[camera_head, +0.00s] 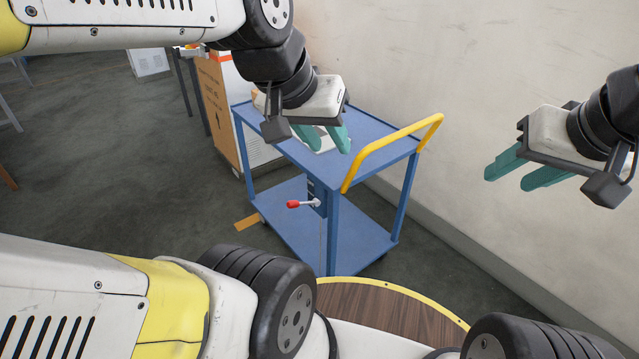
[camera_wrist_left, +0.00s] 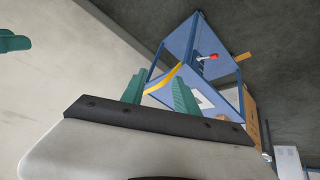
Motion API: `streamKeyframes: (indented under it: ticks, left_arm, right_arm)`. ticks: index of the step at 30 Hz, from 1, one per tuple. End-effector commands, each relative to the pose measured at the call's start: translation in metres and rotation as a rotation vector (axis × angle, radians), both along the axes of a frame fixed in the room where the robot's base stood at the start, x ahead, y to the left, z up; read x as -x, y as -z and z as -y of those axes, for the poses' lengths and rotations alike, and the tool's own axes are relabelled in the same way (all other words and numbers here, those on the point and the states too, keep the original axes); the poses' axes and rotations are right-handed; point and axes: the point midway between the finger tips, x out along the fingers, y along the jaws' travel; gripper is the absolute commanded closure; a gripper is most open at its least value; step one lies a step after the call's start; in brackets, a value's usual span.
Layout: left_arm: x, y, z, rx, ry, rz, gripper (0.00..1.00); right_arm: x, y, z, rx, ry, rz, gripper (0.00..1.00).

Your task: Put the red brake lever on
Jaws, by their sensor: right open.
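The red-tipped brake lever (camera_head: 294,204) sits on a post at the near end of the blue cart (camera_head: 370,150). It points left, roughly level, from a metal pivot. It also shows small in the left wrist view (camera_wrist_left: 214,57). My left gripper (camera_head: 325,138) is open and empty, its teal fingers in front of the cart's top shelf in the picture, above and apart from the lever. In the left wrist view its fingers (camera_wrist_left: 159,92) stand apart with the cart beyond them. My right gripper (camera_head: 525,171) is open and empty by the wall, right of the cart.
The cart has a yellow push handle (camera_head: 395,143) and a lower shelf (camera_head: 355,235). A light flat item lies on its top. An orange-brown panel (camera_head: 220,105) stands behind it. A round wooden surface with yellow edging (camera_head: 390,308) is in front. Floor left of the cart is clear.

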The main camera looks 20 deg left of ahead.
Motion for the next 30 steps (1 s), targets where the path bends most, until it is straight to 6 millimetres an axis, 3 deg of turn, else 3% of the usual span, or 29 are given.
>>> streamKeyframes:
  ticks: [1,6,11,19,26,30]
  left_arm:
    - [0.000,0.000,0.000,0.000,0.000,0.000,0.70]
    - [-0.009,-0.002,-0.003,-0.014,0.007,-0.013,1.00]
    - [-0.041,-0.006,-0.014,-0.061,0.045,-0.055,1.00]
    - [-0.122,0.005,-0.050,-0.146,0.153,-0.155,1.00]
    - [-0.187,0.041,-0.089,-0.188,0.257,-0.238,1.00]
    - [-0.223,0.074,-0.117,-0.197,0.324,-0.286,1.00]
  right_arm:
    - [0.000,0.000,0.000,0.000,0.000,0.000,0.57]
    - [0.000,0.000,0.000,0.000,0.000,0.000,0.57]
    - [0.000,0.000,0.000,0.000,0.000,0.000,0.57]
    - [0.000,0.000,0.000,0.000,0.000,0.000,0.57]
    - [0.000,0.000,0.000,0.000,0.000,0.000,0.57]
    - [0.000,0.000,0.000,0.000,0.000,0.000,0.57]
